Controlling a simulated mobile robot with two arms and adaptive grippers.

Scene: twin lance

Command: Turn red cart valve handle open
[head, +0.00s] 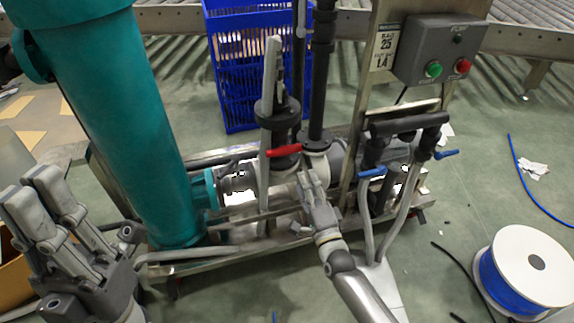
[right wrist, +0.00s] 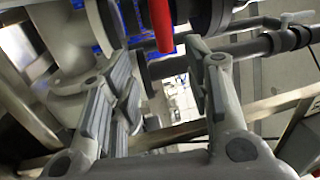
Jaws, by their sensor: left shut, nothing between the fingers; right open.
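The red valve handle (head: 284,151) lies roughly level across the pipework at the middle of the cart in the head view. In the right wrist view the red handle (right wrist: 163,28) shows as a bar hanging in from the top edge. My right gripper (head: 312,183) is open, just below and right of the handle. In the right wrist view its fingers (right wrist: 165,72) stand apart, with the handle beyond their tips and in line with the gap. I see no contact. My left gripper (head: 38,195) is shut and empty at the far left, away from the handle.
A large teal cylinder (head: 125,120) stands between my left gripper and the valve. Blue handles (head: 372,172), a grey button box (head: 440,50) and a blue crate (head: 235,65) surround the cart. A cable spool (head: 535,262) stands at the lower right.

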